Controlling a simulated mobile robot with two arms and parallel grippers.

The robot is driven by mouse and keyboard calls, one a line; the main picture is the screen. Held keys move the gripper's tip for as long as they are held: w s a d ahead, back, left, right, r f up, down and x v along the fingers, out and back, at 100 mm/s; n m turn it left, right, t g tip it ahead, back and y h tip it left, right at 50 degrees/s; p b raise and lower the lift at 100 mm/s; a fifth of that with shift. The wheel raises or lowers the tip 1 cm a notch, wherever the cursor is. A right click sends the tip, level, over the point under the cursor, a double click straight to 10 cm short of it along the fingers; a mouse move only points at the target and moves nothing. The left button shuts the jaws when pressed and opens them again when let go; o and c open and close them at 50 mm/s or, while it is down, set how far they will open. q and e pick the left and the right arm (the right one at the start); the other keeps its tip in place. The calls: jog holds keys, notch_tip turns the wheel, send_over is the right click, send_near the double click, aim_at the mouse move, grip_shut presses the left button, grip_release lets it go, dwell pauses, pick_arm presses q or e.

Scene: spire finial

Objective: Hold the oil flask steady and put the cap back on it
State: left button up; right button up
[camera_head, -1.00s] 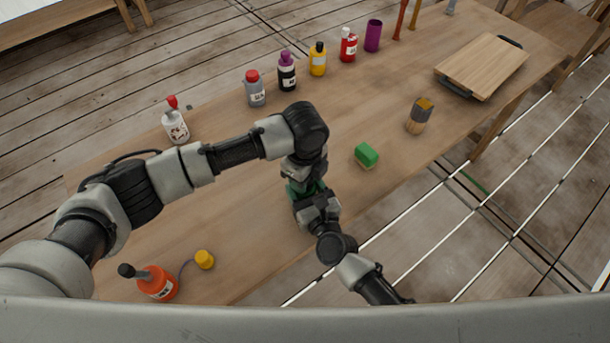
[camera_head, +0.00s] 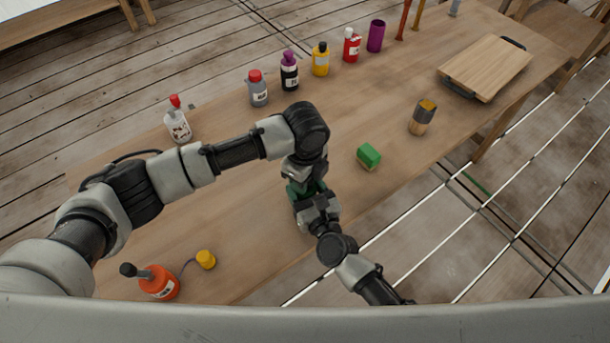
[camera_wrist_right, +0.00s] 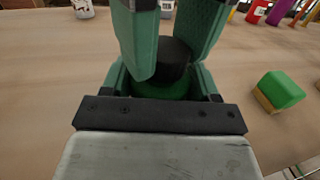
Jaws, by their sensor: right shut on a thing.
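In the right wrist view, the oil flask shows as a green body (camera_wrist_right: 165,90) low between the fingers of my right gripper (camera_wrist_right: 162,82), which is shut on it. A black cap (camera_wrist_right: 173,57) sits directly above the green body; I cannot tell whether it is fully seated. The teal fingers of my left gripper (camera_wrist_right: 166,66) come down from above on both sides of the cap; whether they press on it is unclear. In the head view, my left gripper (camera_head: 300,189) meets my right gripper (camera_head: 308,208) over the table's front part, and the flask is mostly hidden.
Several bottles, including a grey one (camera_head: 258,92), line the back edge.

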pick_arm(q)
jog(key=shift+s+a+f, duration=0.2)
jog(key=shift+f, duration=0.25)
jog(key=shift+s+a+f, duration=0.15)
jog(key=shift+a+f, duration=0.05)
jog(key=shift+f, duration=0.25)
jog(key=o, duration=0.6)
jog(key=shift+c, duration=0.2)
jog(key=r, duration=0.3)
jog(key=shift+w+d+r, duration=0.1)
jog(key=shift+d+r, duration=0.1)
jog(key=shift+d, duration=0.05)
jog(key=shift+r, duration=0.5)
jog(key=shift+c, duration=0.3)
jog(key=c, duration=0.5)
jog(key=shift+r, duration=0.1)
jog(key=shift+d+f, duration=0.1)
jog(key=shift+f, duration=0.1)
